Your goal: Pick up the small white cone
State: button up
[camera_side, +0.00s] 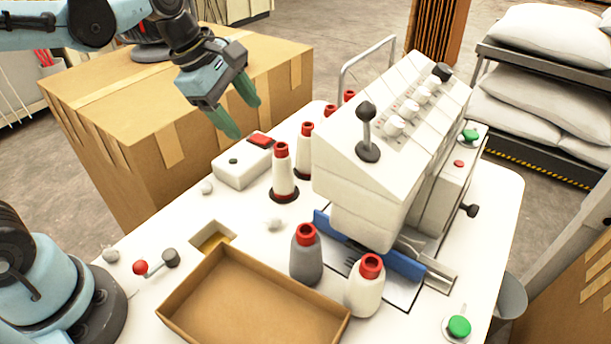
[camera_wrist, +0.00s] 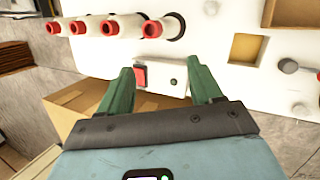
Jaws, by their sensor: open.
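Several slim white thread cones with red tops stand in a row left of the sewing machine in the side view; the nearest white cone (camera_side: 284,178) stands on a dark disc, with another (camera_side: 305,150) behind it. The row shows along the top of the wrist view, its rightmost cone (camera_wrist: 137,25) nearest my fingers. A stouter white cone (camera_side: 364,291) with a red top stands by the cardboard tray. I cannot tell which is the small one meant. My gripper (camera_side: 246,119) hangs above the table's left edge, green fingers apart and empty; the wrist view shows them (camera_wrist: 163,84) over the white control box.
The white control box (camera_side: 243,166) with a red button lies below my gripper. The sewing machine (camera_side: 385,150) stands right of the cones. A grey cone (camera_side: 306,262) and an open cardboard tray (camera_side: 190,304) are in front. A large carton (camera_side: 130,120) stands left. Small white balls (camera_side: 273,224) dot the table.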

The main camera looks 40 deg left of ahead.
aim_at(280, 145)
jog(key=w+d+f+n, duration=0.1)
jog(key=f+n, duration=0.1)
jog(key=w+d+f+n, duration=0.1)
jog(key=w+f+n, duration=0.1)
jog(key=w+d+f+n+g, duration=0.1)
jog(key=f+n, duration=0.1)
jog(key=n, duration=0.1)
jog(key=shift+w+d+h, duration=0.25)
jog(key=shift+w+h, duration=0.1)
jog(key=shift+h, duration=0.05)
jog(key=shift+s+x, duration=0.15)
jog(key=shift+x, duration=1.15)
jog(key=shift+s+x, duration=0.1)
jog(key=shift+x, duration=1.2)
jog(key=shift+f, duration=0.1)
jog(key=c, duration=1.1)
jog(key=shift+o, duration=0.2)
